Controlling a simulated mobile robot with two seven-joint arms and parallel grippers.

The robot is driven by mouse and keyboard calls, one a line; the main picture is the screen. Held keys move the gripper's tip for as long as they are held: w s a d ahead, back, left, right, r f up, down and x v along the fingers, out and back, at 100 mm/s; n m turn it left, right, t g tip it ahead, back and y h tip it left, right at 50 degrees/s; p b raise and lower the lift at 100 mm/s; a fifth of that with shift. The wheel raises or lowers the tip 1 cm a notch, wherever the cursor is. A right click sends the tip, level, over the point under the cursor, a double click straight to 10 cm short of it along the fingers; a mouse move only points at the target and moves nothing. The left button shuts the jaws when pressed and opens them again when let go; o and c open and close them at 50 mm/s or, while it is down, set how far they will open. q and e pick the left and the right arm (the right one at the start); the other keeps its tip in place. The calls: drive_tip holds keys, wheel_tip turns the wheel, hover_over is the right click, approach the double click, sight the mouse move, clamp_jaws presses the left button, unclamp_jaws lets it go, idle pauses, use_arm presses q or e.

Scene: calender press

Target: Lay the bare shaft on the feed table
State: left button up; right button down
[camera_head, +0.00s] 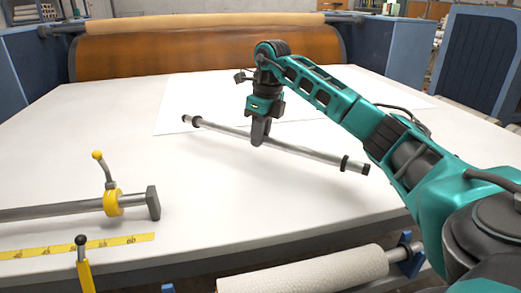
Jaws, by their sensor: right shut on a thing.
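The bare shaft (312,154) is a long silver bar with dark collars near both ends, in the head view. It lies slanted from upper left to lower right, over the middle of the white feed table (215,205). My right gripper (260,133) points down and is shut on the shaft near its middle. The fingers hide a short part of the shaft. Whether the shaft touches the table or is slightly above it, I cannot tell. My left gripper is not in view.
A metal bar with a yellow collar and lever (112,203) lies at the left, beside a yellow scale (80,246). A fabric-covered roll (305,272) sits below the front edge. An orange-brown roller (207,54) stands at the back. The table's left middle is clear.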

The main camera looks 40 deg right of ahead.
sight(261, 160)
wheel_tip(261, 160, down, 4)
drive_tip(key=shift+f, duration=0.1)
drive_tip(key=c, duration=0.9)
unclamp_jaws()
drive_tip(key=shift+c, duration=0.2)
drive_tip(key=r, duration=0.4)
drive_tip(key=s+r, duration=0.1)
drive_tip(key=r, duration=0.3)
drive_tip(key=r+p, duration=0.1)
drive_tip(key=r, duration=0.3)
drive_tip(key=shift+s+d, duration=0.2)
drive_tip(key=shift+s, duration=0.2)
